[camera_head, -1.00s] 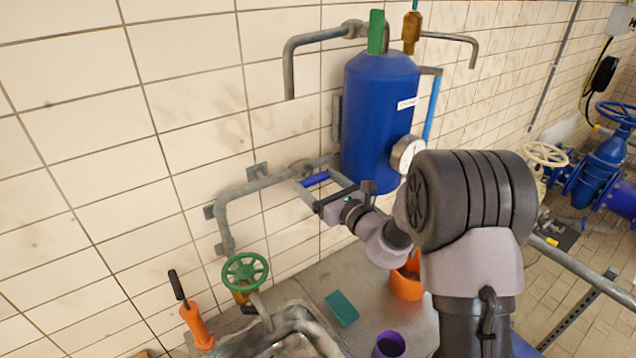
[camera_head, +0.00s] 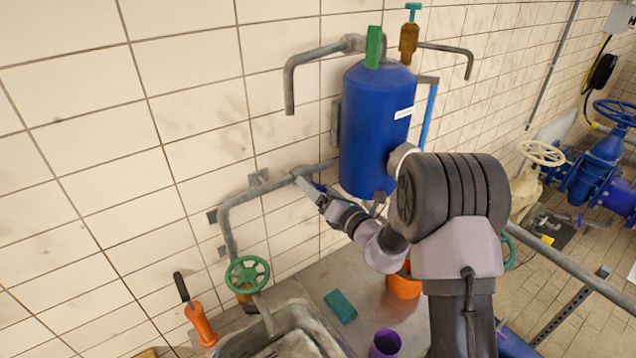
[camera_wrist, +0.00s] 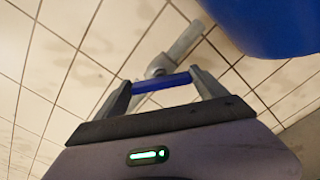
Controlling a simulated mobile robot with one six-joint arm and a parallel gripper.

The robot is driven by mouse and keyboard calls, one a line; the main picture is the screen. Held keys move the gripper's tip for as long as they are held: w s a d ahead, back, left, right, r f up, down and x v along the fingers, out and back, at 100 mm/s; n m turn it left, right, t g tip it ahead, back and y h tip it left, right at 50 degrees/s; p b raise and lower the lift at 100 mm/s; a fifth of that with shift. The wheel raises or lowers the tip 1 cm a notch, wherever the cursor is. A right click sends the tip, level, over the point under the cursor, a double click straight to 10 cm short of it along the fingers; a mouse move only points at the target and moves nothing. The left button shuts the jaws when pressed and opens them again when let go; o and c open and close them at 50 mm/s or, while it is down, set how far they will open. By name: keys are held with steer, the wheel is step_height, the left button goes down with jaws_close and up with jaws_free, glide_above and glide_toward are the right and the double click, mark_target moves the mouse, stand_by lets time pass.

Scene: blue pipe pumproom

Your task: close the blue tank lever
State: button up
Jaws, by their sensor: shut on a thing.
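The blue tank (camera_head: 368,130) hangs on the tiled wall and fills the top right of the wrist view (camera_wrist: 275,22). The blue lever (camera_wrist: 162,83) lies between the two fingers of my gripper (camera_wrist: 160,79), which is shut on it. The lever spans from one finger to the other, just in front of a grey pipe joint. In the head view my gripper (camera_head: 307,184) is beside the tank's lower left, at the wall pipe (camera_head: 270,187). There the fingers are seen nearly edge-on and hide most of the lever.
A green lever (camera_head: 373,48) and a brass valve (camera_head: 408,42) sit above the tank. A green handwheel (camera_head: 247,273) stands over the sink (camera_head: 283,336). A green sponge (camera_head: 340,306), a purple cup (camera_head: 386,345) and an orange container (camera_head: 403,284) are on the counter below.

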steer(key=m+p, duration=0.2)
steer(key=m, duration=0.2)
steer(key=shift+m+p, duration=0.4)
steer(key=shift+f+m+p, duration=0.15)
steer(key=shift+m+p, duration=1.3)
steer(key=shift+m, duration=1.05)
steer(key=o, duration=1.3)
steer(key=shift+d, duration=0.1)
steer(key=b+v, duration=0.3)
steer(key=v, duration=1.4)
